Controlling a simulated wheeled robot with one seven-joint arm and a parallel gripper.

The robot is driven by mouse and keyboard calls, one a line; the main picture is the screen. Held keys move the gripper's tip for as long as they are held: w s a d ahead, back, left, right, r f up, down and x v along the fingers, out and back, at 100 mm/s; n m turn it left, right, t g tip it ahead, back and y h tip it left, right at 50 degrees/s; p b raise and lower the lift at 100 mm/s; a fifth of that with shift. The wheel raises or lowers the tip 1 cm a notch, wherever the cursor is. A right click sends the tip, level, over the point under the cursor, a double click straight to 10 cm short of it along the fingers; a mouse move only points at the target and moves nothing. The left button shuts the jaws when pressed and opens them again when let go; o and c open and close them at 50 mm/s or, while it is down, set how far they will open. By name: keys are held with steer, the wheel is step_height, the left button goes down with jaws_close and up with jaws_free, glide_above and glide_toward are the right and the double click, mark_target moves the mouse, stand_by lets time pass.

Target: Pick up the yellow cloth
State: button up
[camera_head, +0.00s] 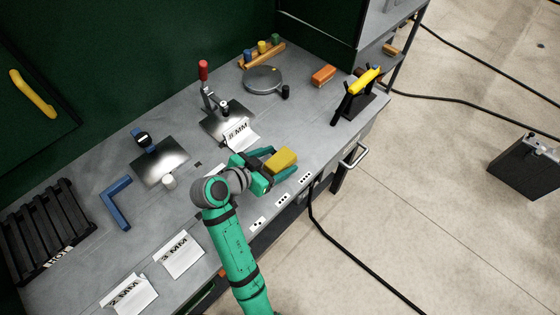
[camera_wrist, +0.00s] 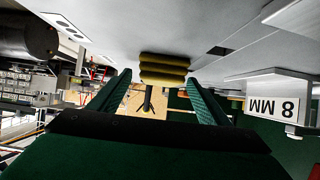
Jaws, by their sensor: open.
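The yellow cloth (camera_head: 281,160) is a small folded bundle on the grey workbench near its front edge. In the wrist view, which looks upside down, it shows as stacked yellow folds (camera_wrist: 163,68). My gripper (camera_head: 285,161) is open and low at the bench, with one green finger on each side of the cloth. In the wrist view the cloth appears between and just beyond the tips of my gripper (camera_wrist: 158,76). I cannot tell whether either finger touches it. The underside of the cloth is hidden.
An "8 MM" sign (camera_head: 238,134) stands close behind my gripper; a red-handled clamp (camera_head: 207,92) is farther back. A black stand with a yellow bar (camera_head: 364,82) and an orange block (camera_head: 323,75) lie right. Bench surface (camera_head: 310,125) right of the cloth is clear.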

steer(key=shift+w+d+f, duration=0.35)
steer(key=shift+w+d, duration=0.05)
steer(key=shift+w, duration=0.05)
steer(key=c, duration=1.2)
steer(key=shift+o, duration=0.2)
steer(key=shift+r, duration=0.1)
